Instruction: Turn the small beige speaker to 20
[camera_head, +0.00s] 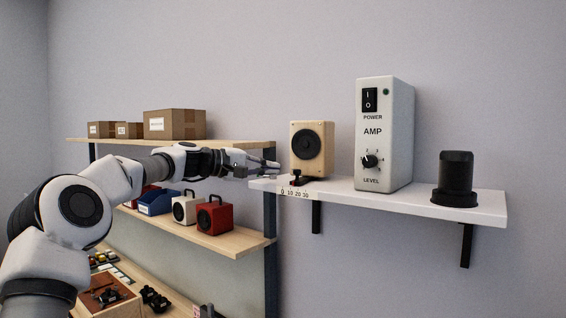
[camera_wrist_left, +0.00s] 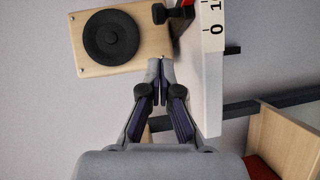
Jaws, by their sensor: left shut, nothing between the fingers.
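The small beige speaker (camera_head: 307,146) stands upright at the left end of the white shelf (camera_head: 410,197), its round black cone facing forward. A dark pointer (camera_head: 296,181) sticks out at its foot, above a scale (camera_head: 294,193) marked 0, 10, 20, 30. It lies near the middle marks; I cannot read it exactly. My left gripper (camera_head: 272,168) is shut and empty, just left of the speaker. In the left wrist view the fingertips (camera_wrist_left: 161,66) are close by the speaker (camera_wrist_left: 112,40); I cannot tell whether they touch. My right gripper is not in view.
A white AMP box (camera_head: 384,135) stands right of the speaker, and a black cylinder (camera_head: 456,175) further right. Wooden shelves (camera_head: 240,240) at left hold cardboard boxes (camera_head: 175,124), a red case (camera_head: 214,216) and a cream one. A strip of white shelf before the AMP is bare.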

